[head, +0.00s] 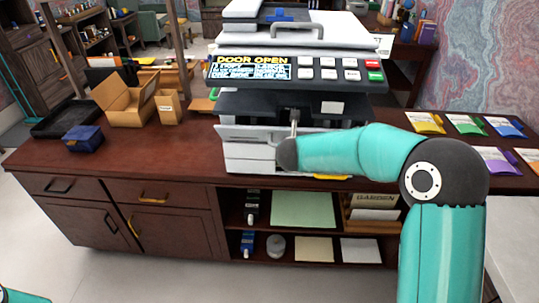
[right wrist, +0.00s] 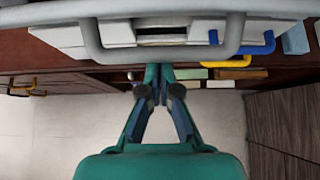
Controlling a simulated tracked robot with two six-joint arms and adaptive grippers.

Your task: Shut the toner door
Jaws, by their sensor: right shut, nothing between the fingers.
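The copier (head: 245,152) stands on the desk, and its screen (head: 240,68) reads "DOOR OPEN". A dark opening (head: 335,107) shows below the control panel. Under it, a pale grey front panel (head: 240,133) juts out, which looks like the lowered toner door; my right arm covers part of it. My right wrist is in front of the copier in the head view, with its fingers hidden or unclear there. In the right wrist view, my right gripper (right wrist: 160,80) is shut and empty, just below a pale panel with a grey bar handle (right wrist: 90,45). Contact cannot be told. My left gripper is out of view.
An open cardboard box (head: 125,105), a black tray (head: 68,118) and a blue box (head: 83,138) are left of the copier. Colourful packets (head: 466,125) lie at right. Shelves below hold paper (head: 302,209) and bottles. A yellow handle (right wrist: 224,62) sits right of my gripper.

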